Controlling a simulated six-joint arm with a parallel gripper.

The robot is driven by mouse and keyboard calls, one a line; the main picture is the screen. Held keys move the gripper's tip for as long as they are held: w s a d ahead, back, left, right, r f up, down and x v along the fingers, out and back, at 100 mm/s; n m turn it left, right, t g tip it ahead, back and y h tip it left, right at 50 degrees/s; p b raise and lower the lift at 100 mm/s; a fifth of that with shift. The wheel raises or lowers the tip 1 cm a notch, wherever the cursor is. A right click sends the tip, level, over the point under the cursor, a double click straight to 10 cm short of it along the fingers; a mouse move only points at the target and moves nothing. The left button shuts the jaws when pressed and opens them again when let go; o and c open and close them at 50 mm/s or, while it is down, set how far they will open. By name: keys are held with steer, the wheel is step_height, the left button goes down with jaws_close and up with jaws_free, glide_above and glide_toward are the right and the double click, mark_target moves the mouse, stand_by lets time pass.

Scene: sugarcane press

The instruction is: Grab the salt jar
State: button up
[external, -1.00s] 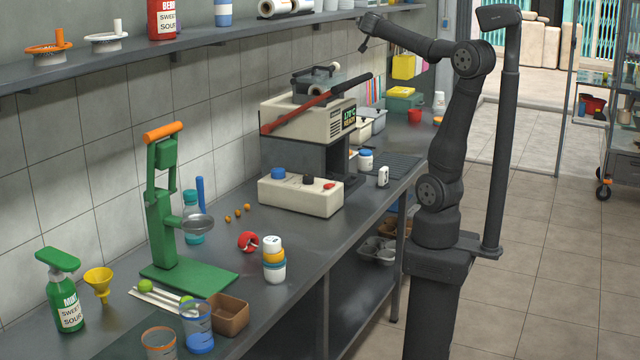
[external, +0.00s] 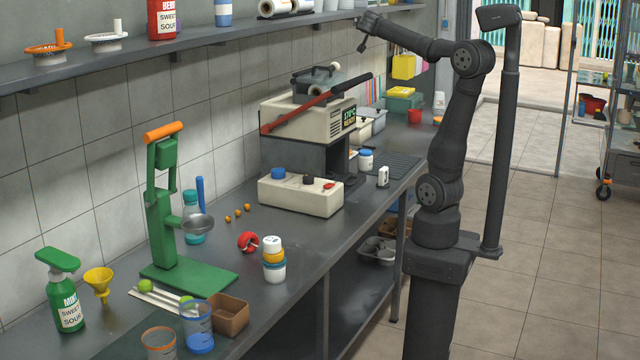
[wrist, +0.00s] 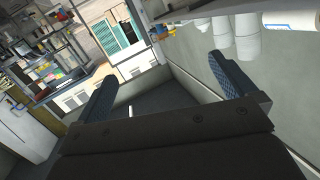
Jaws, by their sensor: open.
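No readable label marks a salt jar. Small jars that could be it stand on the counter: a white jar with a blue lid (external: 366,161) near the press, and a stack of small jars with a white top (external: 273,260) near the front edge. A small white upright container (external: 383,177) stands right of the press. My gripper (external: 364,42) is raised high above the counter, apart from all of these. In the wrist view my gripper (wrist: 164,86) has its two fingers spread, with nothing between them.
The beige press (external: 300,195) with a red lever stands mid-counter. A green hand press (external: 165,220), a green spray bottle (external: 66,290) and a brown box (external: 228,314) are further left. A wall shelf (external: 130,60) runs above. A dark drain mat (external: 395,166) lies right of the press.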

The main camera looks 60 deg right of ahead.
steer(key=c, duration=0.4)
steer(key=shift+o, duration=0.2)
steer(key=s+d+f+n+g+y, duration=0.1)
steer(key=d+f+n+g+y, duration=0.2)
steer(key=d+f, duration=0.95)
steer(key=s+d+f+g+y, duration=0.2)
steer(key=d+f+g+y, duration=0.25)
steer(key=d+f, duration=0.85)
steer(key=t+y, duration=0.4)
glide_toward(365, 151)
steer(key=shift+d+f+n, duration=0.15)
steer(key=shift+f+n, duration=0.05)
steer(key=shift+f, duration=0.4)
steer(key=shift+d+f+n, duration=0.2)
steer(key=shift+f, duration=0.35)
steer(key=x, duration=0.5)
steer(key=shift+w+f, duration=0.1)
steer(key=shift+a+x, duration=0.2)
steer(key=shift+x, duration=2.9)
